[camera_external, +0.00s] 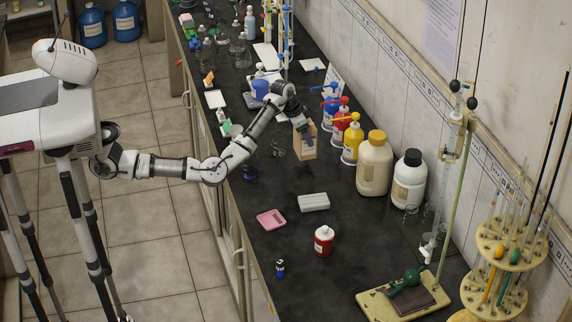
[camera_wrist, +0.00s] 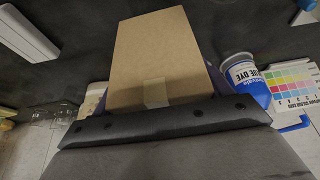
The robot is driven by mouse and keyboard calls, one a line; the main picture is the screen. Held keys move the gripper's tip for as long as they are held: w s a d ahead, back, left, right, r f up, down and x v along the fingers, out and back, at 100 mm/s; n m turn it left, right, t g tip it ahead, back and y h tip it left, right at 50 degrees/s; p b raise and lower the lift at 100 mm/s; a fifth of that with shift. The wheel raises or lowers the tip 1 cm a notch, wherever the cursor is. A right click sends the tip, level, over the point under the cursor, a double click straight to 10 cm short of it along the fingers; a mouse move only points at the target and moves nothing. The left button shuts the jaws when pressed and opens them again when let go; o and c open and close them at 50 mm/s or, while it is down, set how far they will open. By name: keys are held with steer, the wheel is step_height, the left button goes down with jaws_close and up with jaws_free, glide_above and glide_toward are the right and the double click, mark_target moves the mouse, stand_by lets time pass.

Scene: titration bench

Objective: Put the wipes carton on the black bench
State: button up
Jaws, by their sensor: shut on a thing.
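The wipes carton (camera_external: 305,146) is a tan cardboard box. My gripper (camera_external: 300,124) is shut on it, with the arm reaching over the bench from the left. In the wrist view the carton (camera_wrist: 160,50) extends out past my gripper (camera_wrist: 160,115), with a strip of tape on its face. The black bench (camera_external: 285,185) runs along the wall. The carton's lower end shows over the bench top; I cannot tell whether it touches the surface.
Blue, red and yellow pump bottles (camera_external: 352,140) and a large tan jug (camera_external: 374,165) stand right of the carton. A white block (camera_external: 314,202), pink scale (camera_external: 271,219) and red bottle (camera_external: 324,240) are nearer. Bare bench lies between carton and block.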

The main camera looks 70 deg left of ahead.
mark_target(304, 152)
steer(key=shift+f+p, duration=0.35)
steer(key=shift+f, duration=1.65)
steer(key=shift+f, duration=0.2)
steer(key=o, duration=1.1)
steer(key=shift+o, duration=0.2)
steer(key=shift+r, duration=0.1)
